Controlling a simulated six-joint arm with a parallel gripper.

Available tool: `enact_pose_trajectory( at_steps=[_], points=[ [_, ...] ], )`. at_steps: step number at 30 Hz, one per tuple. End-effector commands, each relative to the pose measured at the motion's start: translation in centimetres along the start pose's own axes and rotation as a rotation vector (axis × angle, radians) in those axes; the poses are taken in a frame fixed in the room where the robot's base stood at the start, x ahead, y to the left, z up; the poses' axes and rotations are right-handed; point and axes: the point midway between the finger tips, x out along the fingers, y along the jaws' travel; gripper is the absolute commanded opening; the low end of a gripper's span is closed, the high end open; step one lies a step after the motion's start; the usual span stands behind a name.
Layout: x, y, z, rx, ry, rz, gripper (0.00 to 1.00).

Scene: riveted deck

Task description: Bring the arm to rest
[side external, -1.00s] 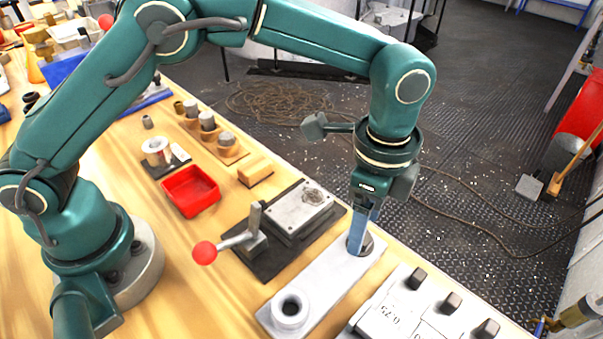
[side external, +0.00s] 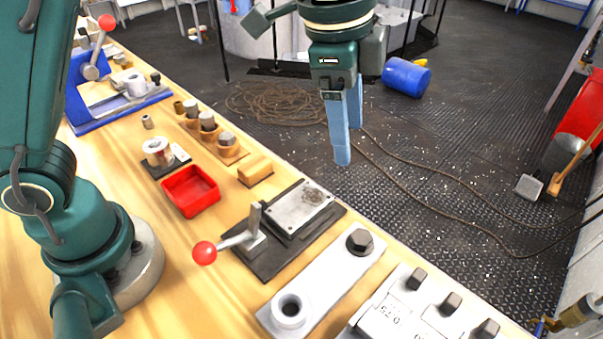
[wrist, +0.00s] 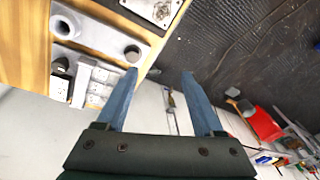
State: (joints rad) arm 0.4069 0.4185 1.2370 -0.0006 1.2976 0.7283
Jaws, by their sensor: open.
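My gripper (side external: 345,150) has blue fingers and hangs in the air, pointing down, above and behind the bench in the side view. In the wrist view my gripper (wrist: 160,74) shows two fingers spread wide with nothing between them. A dark hex-headed piece (side external: 360,241) sits at the far end of a pale grey plate (side external: 325,278), and a round collar with a hole (side external: 290,309) stands at the near end. The gripper is apart from both. The wrist view shows the plate (wrist: 95,22) at upper left.
A clamp with a red ball handle (side external: 205,253) stands beside the plate. A red tray (side external: 191,192), a wooden block (side external: 255,170) and a grey block with dark knobs (side external: 395,315) are on the bench. A blue drum (side external: 405,78) and cable lie on the dark floor.

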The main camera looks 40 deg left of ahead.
Motion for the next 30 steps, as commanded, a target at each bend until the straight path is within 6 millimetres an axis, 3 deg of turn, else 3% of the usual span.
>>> enact_pose_trajectory(
  at_steps=[1, 6, 13, 17, 22, 30],
  points=[
    [-1.6, -0.4, 1.2, -0.049, 0.019, -0.026, 0.69],
    [-5.0, -0.5, 5.3, -0.222, 0.070, -0.097, 0.69],
    [-7.3, 1.2, 10.8, -0.484, 0.138, -0.188, 0.69],
    [-7.2, 2.9, 13.7, -0.646, 0.176, -0.232, 0.69],
    [-5.4, 5.5, 16.8, -0.863, 0.220, -0.269, 0.69],
    [-2.1, 7.7, 18.4, -1.084, 0.229, -0.243, 0.69]
  ],
)
